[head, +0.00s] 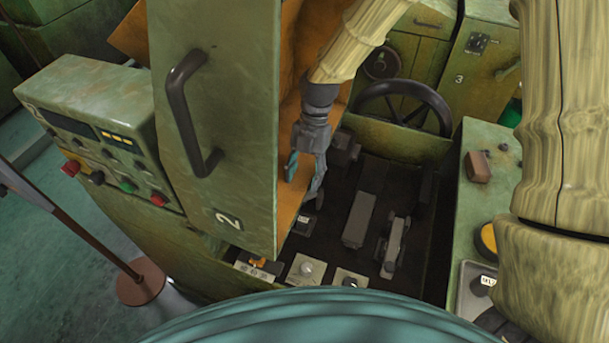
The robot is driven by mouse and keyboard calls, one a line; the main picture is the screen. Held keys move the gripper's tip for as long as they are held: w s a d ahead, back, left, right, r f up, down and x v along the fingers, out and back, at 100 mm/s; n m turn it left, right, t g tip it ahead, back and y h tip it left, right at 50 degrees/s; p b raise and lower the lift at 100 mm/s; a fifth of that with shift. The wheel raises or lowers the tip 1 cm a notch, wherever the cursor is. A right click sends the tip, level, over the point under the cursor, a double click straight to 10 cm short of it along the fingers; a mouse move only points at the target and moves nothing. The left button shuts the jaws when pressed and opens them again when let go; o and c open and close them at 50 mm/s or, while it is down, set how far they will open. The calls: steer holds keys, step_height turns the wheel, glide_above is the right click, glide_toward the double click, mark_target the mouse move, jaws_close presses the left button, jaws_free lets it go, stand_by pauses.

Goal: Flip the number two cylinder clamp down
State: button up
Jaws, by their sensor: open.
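The number 2 machine is green, with its tall door (215,120) standing open and marked "2". Its dark inner bay shows to the right of the door. Several dark blocks and levers lie in the bay, among them a long dark grey block (360,218) and a jointed grey lever piece (393,248). I cannot tell for sure which of them is the number two cylinder clamp. My gripper (304,182) hangs pointing down just right of the door, at the left side of the bay. Its fingers are apart and nothing shows between them.
A control panel (110,155) with coloured buttons is left of the door. A black handwheel (405,92) stands behind the bay. Small labelled knobs (307,267) line its front edge. A brown block (478,167) sits on the green ledge at right. A door handle (188,112) juts out.

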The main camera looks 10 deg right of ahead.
steer(key=shift+s+a+f, duration=0.1)
steer(key=shift+s+f, duration=0.1)
steer(key=shift+f, duration=0.35)
steer(key=shift+c, duration=0.5)
jaws_close()
